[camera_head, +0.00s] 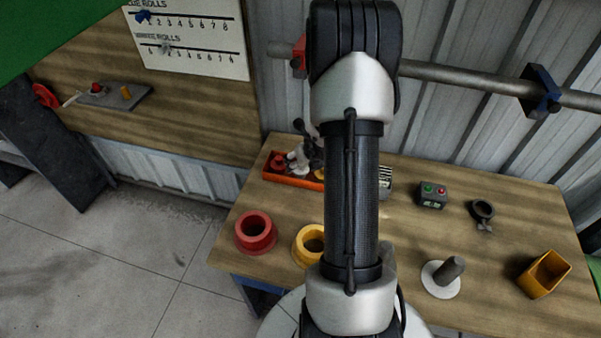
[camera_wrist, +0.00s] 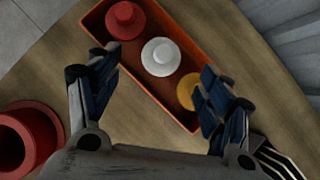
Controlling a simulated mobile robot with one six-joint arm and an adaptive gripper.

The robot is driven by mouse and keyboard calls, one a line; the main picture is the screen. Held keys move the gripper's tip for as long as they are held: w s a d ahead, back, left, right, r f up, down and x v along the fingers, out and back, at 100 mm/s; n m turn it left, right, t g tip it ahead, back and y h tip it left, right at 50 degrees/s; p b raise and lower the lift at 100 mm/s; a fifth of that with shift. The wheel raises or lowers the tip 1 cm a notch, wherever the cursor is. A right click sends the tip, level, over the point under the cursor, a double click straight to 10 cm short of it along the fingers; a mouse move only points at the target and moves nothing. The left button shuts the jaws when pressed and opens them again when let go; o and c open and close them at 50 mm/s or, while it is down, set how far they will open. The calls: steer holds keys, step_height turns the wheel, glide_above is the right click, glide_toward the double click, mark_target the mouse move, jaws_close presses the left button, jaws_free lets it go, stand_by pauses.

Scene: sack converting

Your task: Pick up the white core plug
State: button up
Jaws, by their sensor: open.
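The white core plug (camera_wrist: 161,56) sits in an orange-red tray (camera_wrist: 185,28), between a red plug (camera_wrist: 125,20) and a yellow plug (camera_wrist: 188,91). My gripper (camera_wrist: 158,75) is open, with its fingers spread on either side above the tray in the wrist view. Nothing is between the fingertips in its grasp. In the head view my gripper (camera_head: 307,150) is over the tray (camera_head: 279,176), near the white plug (camera_head: 298,170), which it partly hides. The red plug (camera_head: 278,161) shows at the tray's left end.
A red ring (camera_head: 256,232) and a yellow ring (camera_head: 308,244) stand on the bench in front of the tray. A control box (camera_head: 432,195), a spindle on a white base (camera_head: 443,276) and a yellow bin (camera_head: 543,274) stand to the right. A pipe runs along the back wall.

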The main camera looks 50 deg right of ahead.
mark_target(301, 169)
steer(key=x, duration=0.8)
steer(key=shift+d+r+b, duration=0.1)
steer(key=shift+d+b, duration=0.15)
steer(key=shift+b, duration=0.15)
steer(key=shift+c, duration=0.4)
steer(key=c, duration=1)
